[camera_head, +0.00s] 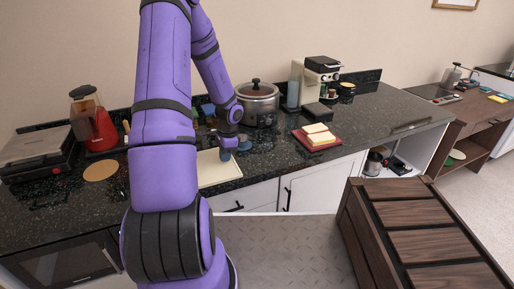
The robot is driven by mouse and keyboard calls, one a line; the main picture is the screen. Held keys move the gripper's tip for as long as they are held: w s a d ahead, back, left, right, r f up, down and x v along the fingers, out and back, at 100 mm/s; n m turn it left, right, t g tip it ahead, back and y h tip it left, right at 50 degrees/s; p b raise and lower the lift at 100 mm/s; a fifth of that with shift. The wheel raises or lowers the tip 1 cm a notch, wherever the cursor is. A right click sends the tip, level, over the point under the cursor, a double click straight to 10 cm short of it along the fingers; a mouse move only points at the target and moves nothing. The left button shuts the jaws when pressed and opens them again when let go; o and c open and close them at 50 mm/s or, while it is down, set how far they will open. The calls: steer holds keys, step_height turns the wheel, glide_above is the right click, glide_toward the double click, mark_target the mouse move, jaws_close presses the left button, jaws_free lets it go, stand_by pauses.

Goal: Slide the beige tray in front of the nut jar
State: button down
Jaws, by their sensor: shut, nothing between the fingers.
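The beige tray (222,172) lies flat on the dark speckled counter near its front edge, left of centre. My purple arm hides its left part. My gripper (226,155) is shut and empty, pointing down at the tray's back edge; I cannot tell whether it touches the tray. A small blue-grey item (244,144) sits just right of my gripper. I cannot make out the nut jar with certainty; small items behind my arm are partly hidden.
A steel cooker (258,106) stands behind, right of my gripper. A red board (316,140) with bread lies to the right. A coffee maker (321,72), red jug (96,128), round cork mat (100,171) and grill (36,150) also occupy the counter (380,118). A dark wooden piece (420,230) stands front right.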

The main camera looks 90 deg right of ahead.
steer(key=s+d, duration=0.1)
steer(key=s, duration=0.3)
steer(key=s+d, duration=0.2)
steer(key=s, duration=0.2)
steer(key=s+d, duration=0.2)
steer(key=s, duration=0.2)
steer(key=shift+d, duration=0.25)
